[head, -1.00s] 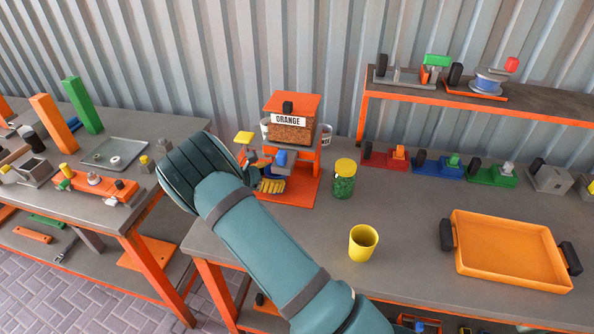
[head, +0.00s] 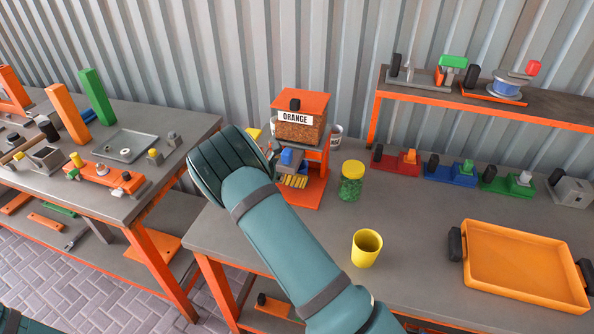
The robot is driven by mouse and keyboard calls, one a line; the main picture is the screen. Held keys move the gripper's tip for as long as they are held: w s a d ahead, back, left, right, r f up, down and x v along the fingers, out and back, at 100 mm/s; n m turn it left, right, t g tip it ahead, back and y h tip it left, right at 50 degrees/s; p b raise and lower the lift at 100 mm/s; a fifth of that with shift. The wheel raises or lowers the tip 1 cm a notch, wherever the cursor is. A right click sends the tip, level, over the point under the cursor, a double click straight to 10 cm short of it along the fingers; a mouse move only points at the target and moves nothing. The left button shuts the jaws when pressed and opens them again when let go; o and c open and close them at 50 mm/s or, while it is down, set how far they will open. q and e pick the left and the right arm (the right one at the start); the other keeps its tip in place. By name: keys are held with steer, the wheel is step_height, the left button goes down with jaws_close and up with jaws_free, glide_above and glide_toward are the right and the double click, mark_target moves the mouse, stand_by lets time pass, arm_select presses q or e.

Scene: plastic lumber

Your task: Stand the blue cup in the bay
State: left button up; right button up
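The dispenser with an orange top and an ORANGE label (head: 296,119) stands at the left end of the workbench. Its open bay, with a yellow grated floor (head: 292,181), is under the hopper. A small blue part (head: 288,158) shows under the hopper; I cannot tell whether it is the blue cup or part of the dispenser. My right gripper (head: 272,155) is at the bay's left side. The teal wrist hides most of its fingers, so its opening and any held thing are hidden. My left gripper is out of view.
A yellow cup (head: 366,248) and a green-filled jar with yellow lid (head: 352,181) stand right of the dispenser. An orange tray (head: 525,265) lies further right. A gap separates the left table (head: 190,128) from this bench.

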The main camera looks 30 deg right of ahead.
steer(key=shift+a+r, duration=0.1)
steer(key=shift+a, duration=0.05)
steer(key=p+v, duration=0.1)
steer(key=v, duration=0.9)
steer(key=shift+a+r, duration=0.2)
steer(key=shift+a, duration=0.1)
steer(key=shift+a+r, duration=0.2)
steer(key=shift+a, duration=0.35)
